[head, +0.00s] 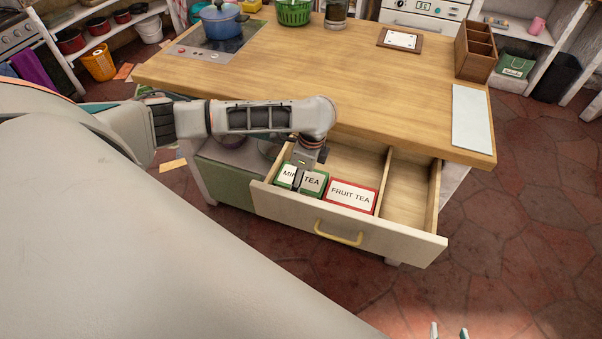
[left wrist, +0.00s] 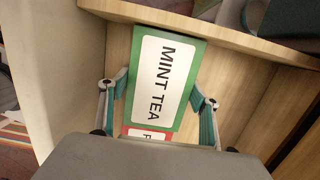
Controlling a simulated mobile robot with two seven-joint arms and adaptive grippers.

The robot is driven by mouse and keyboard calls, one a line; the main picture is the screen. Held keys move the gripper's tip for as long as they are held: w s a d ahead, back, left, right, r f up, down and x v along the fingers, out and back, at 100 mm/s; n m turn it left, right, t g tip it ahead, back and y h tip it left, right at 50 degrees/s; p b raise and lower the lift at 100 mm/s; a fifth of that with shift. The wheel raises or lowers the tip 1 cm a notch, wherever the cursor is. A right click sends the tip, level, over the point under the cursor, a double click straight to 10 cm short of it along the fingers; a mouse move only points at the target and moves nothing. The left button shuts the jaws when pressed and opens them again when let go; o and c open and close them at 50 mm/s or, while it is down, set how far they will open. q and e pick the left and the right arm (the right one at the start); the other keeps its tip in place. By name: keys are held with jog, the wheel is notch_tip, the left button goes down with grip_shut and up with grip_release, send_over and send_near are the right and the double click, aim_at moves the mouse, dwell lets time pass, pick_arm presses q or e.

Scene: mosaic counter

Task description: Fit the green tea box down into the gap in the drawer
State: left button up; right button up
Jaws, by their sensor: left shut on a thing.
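The green tea box (head: 313,182), with a white MINT TEA label, is at the left part of the open drawer (head: 345,230), left of the red fruit tea box (head: 352,196). My left gripper (head: 298,178) reaches down from above and is shut on it. In the left wrist view the green box (left wrist: 165,80) lies between the two fingers of my left gripper (left wrist: 160,105). I cannot tell if it touches the drawer floor. My right gripper (head: 449,333) shows only its two fingertips, apart and empty, at the bottom edge of the head view.
A divider (head: 384,180) separates an empty right compartment (head: 408,190). The wooden counter (head: 330,85) overhangs the drawer's back. A blue pot (head: 221,24), green basket (head: 294,11) and wooden organizer (head: 476,50) stand far back. The counter's middle is clear.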

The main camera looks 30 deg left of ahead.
aim_at(307, 179)
pick_arm(q)
jog(key=shift+f, duration=0.4)
jog(key=o, duration=1.2)
jog(key=shift+o, duration=0.2)
notch_tip(307, 179, up, 12)
jog(key=d, duration=0.1)
jog(key=shift+w+d, duration=0.2)
jog(key=shift+d, duration=0.15)
jog(key=shift+f, duration=0.1)
